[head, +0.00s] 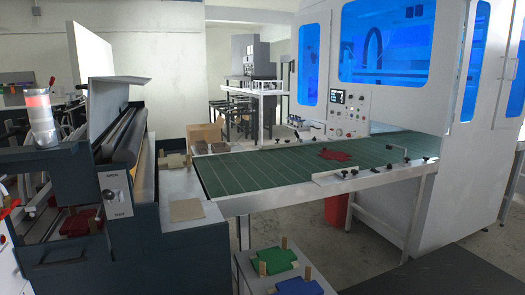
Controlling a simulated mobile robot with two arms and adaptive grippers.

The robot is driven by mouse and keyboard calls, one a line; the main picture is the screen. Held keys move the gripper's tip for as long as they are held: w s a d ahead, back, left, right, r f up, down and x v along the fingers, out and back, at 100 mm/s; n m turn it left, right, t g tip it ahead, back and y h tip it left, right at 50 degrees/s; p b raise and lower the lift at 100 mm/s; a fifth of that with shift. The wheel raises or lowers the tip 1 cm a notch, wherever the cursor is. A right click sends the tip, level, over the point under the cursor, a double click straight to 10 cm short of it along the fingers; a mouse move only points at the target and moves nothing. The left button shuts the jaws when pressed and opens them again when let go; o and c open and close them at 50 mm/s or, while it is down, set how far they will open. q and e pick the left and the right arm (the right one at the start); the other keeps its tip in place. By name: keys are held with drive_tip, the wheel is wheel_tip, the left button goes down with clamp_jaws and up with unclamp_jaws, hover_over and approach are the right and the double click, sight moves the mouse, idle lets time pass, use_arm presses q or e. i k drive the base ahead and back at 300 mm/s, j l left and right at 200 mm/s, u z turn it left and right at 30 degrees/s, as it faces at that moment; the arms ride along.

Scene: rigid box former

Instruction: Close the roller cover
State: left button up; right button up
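The roller cover (112,106) is a grey panel on the dark machine at the left. It is raised and tilted up, so it stands open. The long dark roller (130,136) shows below and beside it. A control plate with a knob (110,194) sits on the machine's near end. The cover's hinge cannot be made out. Neither of my grippers is in view.
A green conveyor table (255,172) runs to a large white machine (385,120) with blue windows. A low stand holds green (276,261) and blue (298,287) pieces in front. A signal light (40,115) stands at the left. Open floor shows beneath the conveyor.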

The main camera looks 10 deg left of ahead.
sight(106, 94)
drive_tip(key=j+u, duration=0.25)
drive_tip(key=j, duration=1)
drive_tip(key=j+u, duration=0.3)
drive_tip(key=j, duration=0.95)
drive_tip(key=l, duration=1.15)
